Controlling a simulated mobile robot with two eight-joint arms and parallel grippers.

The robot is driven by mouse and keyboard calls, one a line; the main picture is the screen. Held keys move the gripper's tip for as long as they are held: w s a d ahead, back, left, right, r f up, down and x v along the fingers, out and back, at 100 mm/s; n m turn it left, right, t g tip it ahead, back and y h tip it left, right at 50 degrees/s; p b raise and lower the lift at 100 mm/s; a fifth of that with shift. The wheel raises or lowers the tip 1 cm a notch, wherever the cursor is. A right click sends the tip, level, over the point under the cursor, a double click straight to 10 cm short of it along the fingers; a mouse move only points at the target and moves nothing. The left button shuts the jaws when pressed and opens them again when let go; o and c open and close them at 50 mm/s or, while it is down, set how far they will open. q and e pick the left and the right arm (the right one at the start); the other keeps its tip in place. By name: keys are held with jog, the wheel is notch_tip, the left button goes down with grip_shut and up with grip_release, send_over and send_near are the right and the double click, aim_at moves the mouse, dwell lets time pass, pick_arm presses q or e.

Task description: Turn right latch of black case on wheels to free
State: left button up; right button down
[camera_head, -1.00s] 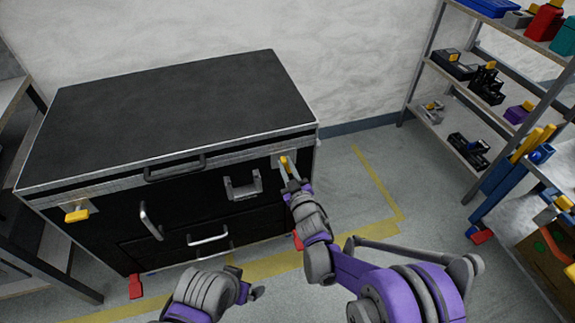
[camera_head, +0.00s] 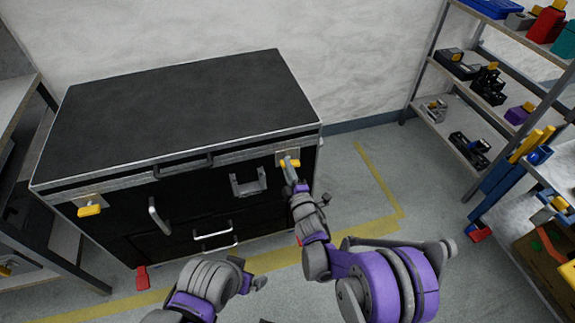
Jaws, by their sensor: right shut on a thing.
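The black case (camera_head: 180,105) stands against the wall with its latched front toward me. Its right latch has a yellow handle (camera_head: 290,162) on a metal plate at the front's upper right, and the handle now lies roughly level. My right gripper (camera_head: 290,172) is at this latch, shut on the yellow handle, and its fingers partly cover it. The left latch (camera_head: 90,210), also yellow, lies level at the front's left end. My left gripper (camera_head: 255,283) hangs low in front of the case, away from both latches; its finger opening is too unclear to tell.
Metal handles (camera_head: 214,236) and a grey bracket (camera_head: 248,182) stick out from the case front. A shelf rack (camera_head: 465,95) with tools and boxes stands at the right. A table (camera_head: 20,105) stands close at the left. Floor between case and rack is clear.

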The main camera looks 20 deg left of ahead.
jog(key=shift+f+n+p, duration=0.25)
jog(key=shift+n+p, duration=0.2)
jog(key=shift+n, duration=1.05)
jog(key=c, duration=0.8)
grip_release()
jog(key=shift+s, duration=0.15)
jog(key=v, duration=1)
jog(key=shift+s+d, duration=0.25)
jog(key=shift+d, duration=0.05)
